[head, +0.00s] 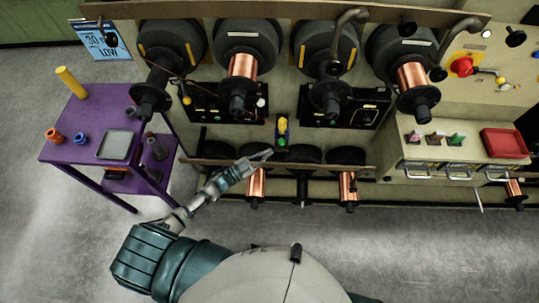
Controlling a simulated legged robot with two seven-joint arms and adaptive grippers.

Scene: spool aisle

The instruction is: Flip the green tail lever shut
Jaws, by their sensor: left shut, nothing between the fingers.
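A small upright fixture with a yellow top (282,124) and a green part (282,141) below it stands at the middle of the rack, between two black panels. Whether the green part is the tail lever, and how it is set, is too small to tell. My left gripper (264,155) is shut and empty, its tips just below and left of the green part. I cannot tell whether they touch. Another small green piece (457,139) sits on the shelf at the right, away from my gripper. My right gripper is not in view.
Spools of copper wire (243,67) hang in an upper row, with more spools (348,187) below. A purple cart (85,150) stands at the left. A cream shelf (440,156) with a red tray (503,142) is at the right. The grey floor in front is clear.

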